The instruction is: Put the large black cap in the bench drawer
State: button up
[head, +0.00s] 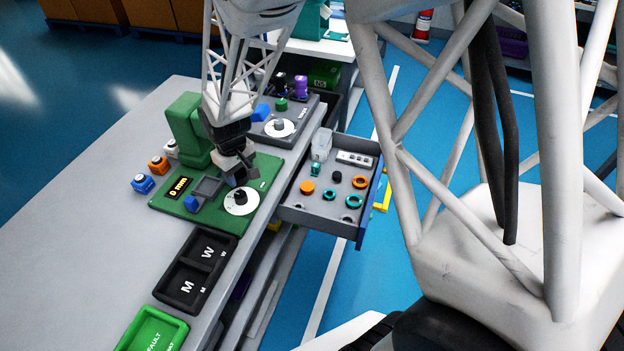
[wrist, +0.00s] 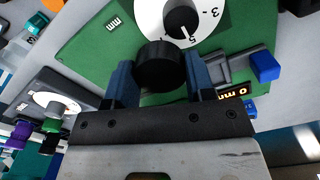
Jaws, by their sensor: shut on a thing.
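My gripper (head: 238,172) is over the green test fixture (head: 264,182) on the bench, close to its white dial (head: 236,207). In the wrist view my gripper (wrist: 157,75) has its blue fingers shut on a large black cap (wrist: 158,63). The cap is held between the fingertips, near the dial's black knob (wrist: 182,21). I cannot tell whether the cap touches the fixture. In the head view the cap is hard to make out against the dark gripper. The bench drawer (head: 361,229) stands open to the right of my gripper.
A grey fixture (head: 297,112) stands behind. A black two-part tray (head: 197,268) and a green tray (head: 153,330) lie nearer.

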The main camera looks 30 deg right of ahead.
jog(key=shift+m, duration=0.7)
jog(key=d, duration=0.2)
jog(key=s+d+f, duration=0.1)
jog(key=d, duration=0.2)
jog(key=s+d, duration=0.1)
jog(key=d, duration=0.2)
jog(key=shift+s+d+f, duration=0.1)
jog(key=shift+s+f, duration=0.1)
jog(key=shift+f, duration=0.15)
jog(key=s+d+f+m, duration=0.1)
jog(key=s+d+f, duration=0.1)
jog(key=d+f, duration=0.15)
jog(key=m, duration=1.1)
send_over(322, 211)
jog(key=s+a, duration=0.1)
jog(key=s, duration=0.1)
jog(key=shift+f, duration=2.85)
jog(key=shift+f, duration=2.95)
jog(key=shift+f, duration=2.05)
